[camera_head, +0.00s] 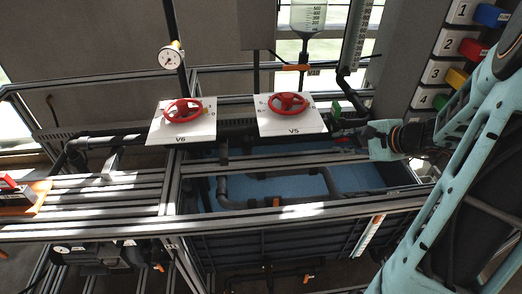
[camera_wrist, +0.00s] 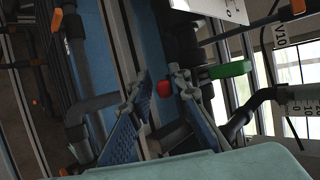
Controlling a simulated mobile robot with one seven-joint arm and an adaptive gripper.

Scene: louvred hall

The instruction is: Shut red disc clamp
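A small red part (camera_wrist: 164,89), which looks like the red disc clamp, sits on dark pipework beside the blue tank. In the wrist view it lies between the two fingertips of my gripper (camera_wrist: 160,82), with a gap seen on either side. The fingers, with blue ribbed pads, are spread apart, and I see nothing held. In the head view my gripper (camera_head: 356,142) reaches in from the right, low over the tank's back right corner. The red part shows there only as a thin sliver (camera_head: 343,138), mostly hidden. I cannot tell whether the clamp is open or shut.
A green handle (camera_wrist: 230,70) is close beside one finger; it also shows in the head view (camera_head: 336,110). Red handwheels V5 (camera_head: 289,103) and V6 (camera_head: 183,110) stand on white plates to the left. Metal rails (camera_head: 270,217) cross before the blue tank (camera_head: 275,187).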

